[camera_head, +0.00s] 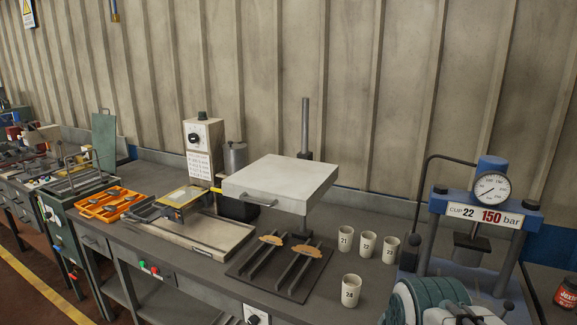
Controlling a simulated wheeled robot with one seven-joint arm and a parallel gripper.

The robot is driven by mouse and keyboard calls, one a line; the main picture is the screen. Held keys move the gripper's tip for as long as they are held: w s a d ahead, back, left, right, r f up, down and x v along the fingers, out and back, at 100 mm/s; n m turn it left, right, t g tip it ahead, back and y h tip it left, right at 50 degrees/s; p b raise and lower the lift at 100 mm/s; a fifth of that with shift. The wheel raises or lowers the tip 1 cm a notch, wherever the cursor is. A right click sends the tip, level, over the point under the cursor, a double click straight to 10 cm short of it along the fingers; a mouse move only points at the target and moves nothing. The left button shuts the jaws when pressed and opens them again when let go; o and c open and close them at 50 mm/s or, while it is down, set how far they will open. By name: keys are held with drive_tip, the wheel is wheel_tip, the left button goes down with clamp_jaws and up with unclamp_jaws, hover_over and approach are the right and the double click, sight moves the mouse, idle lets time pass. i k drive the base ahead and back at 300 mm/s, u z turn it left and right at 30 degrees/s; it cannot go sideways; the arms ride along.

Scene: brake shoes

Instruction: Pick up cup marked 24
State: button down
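The cup marked 24 (351,291) is a small white cup standing upright near the front of the bench, right of a dark rack plate (249,275). Its printed number faces me. Behind it stand three similar cups in a row: cup 21 (345,239), cup 22 (367,244) and cup 23 (390,250). Cup 24 stands apart from them, with bare bench around it. Its inside is not clear at this size. My gripper is not in view.
A blue press (487,165) with a gauge and a sign reading "CUP 22 150 bar" stands at right. A ribbed green unit (436,293) is close right of cup 24. A raised pale plate (282,178) overhangs the bench behind left. An orange tray (107,203) lies farther left.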

sight(352, 283)
drive_tip(key=u, duration=0.25)
drive_tip(key=i, duration=0.7)
drive_tip(key=u, duration=0.5)
